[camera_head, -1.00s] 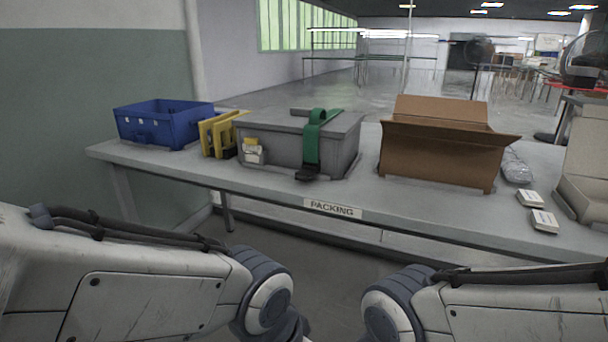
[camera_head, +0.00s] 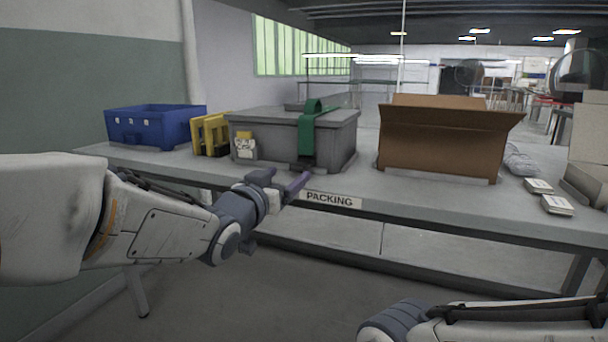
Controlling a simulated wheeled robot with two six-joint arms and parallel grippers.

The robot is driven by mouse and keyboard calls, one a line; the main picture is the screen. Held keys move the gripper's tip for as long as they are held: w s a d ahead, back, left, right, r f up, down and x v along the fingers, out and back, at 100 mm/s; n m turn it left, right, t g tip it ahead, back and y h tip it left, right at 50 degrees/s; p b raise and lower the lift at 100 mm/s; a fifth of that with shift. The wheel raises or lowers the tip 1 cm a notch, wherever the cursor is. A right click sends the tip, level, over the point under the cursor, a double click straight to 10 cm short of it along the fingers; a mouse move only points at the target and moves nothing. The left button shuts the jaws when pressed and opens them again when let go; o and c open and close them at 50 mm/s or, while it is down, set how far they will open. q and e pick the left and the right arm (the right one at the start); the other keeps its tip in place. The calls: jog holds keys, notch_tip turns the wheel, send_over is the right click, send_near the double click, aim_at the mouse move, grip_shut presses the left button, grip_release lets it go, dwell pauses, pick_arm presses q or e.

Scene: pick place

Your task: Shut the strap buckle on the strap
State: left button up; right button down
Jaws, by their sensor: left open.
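A green strap (camera_head: 307,138) runs over the lid and down the front of a grey lidded box (camera_head: 270,136) on the packing table. A dark buckle (camera_head: 303,166) sits at the strap's lower end, near the table top; whether it is open or shut is too small to tell. My left gripper (camera_head: 284,180) is open and empty, just in front of the table's front edge, a little below and nearer than the buckle. My right arm (camera_head: 450,322) shows at the bottom right, but its gripper is out of view.
A blue bin (camera_head: 155,128) and a yellow object (camera_head: 209,135) stand left of the box on the grey table (camera_head: 400,194). An open cardboard box (camera_head: 440,146) stands to the right. Small white boxes (camera_head: 556,205) lie at the far right.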

aim_at(296, 169)
pick_arm(q)
jog(key=b+x, duration=0.1)
jog(key=x, duration=0.3)
jog(key=shift+w+d+f, duration=0.1)
jog(key=shift+w+f, duration=0.05)
jog(key=shift+w, duration=0.15)
jog(key=shift+x, duration=0.8)
grip_shut()
notch_tip(296, 169, up, 2)
jog(key=g+p, duration=0.2)
jog(key=p, duration=0.7)
jog(key=shift+y, duration=0.4)
jog(key=g+p, duration=0.1)
jog(key=p, duration=0.4)
jog(key=g+p, duration=0.2)
jog(key=p, duration=0.4)
jog(key=r+g+y+p, duration=0.1)
jog(key=p, duration=0.5)
jog(key=shift+w+d, duration=0.1)
jog(key=shift+w, duration=0.3)
jog(key=shift+f+g+p, duration=0.15)
jog(key=shift+g+p, duration=0.35)
jog(key=shift+p, duration=0.25)
jog(key=shift+w, duration=0.1)
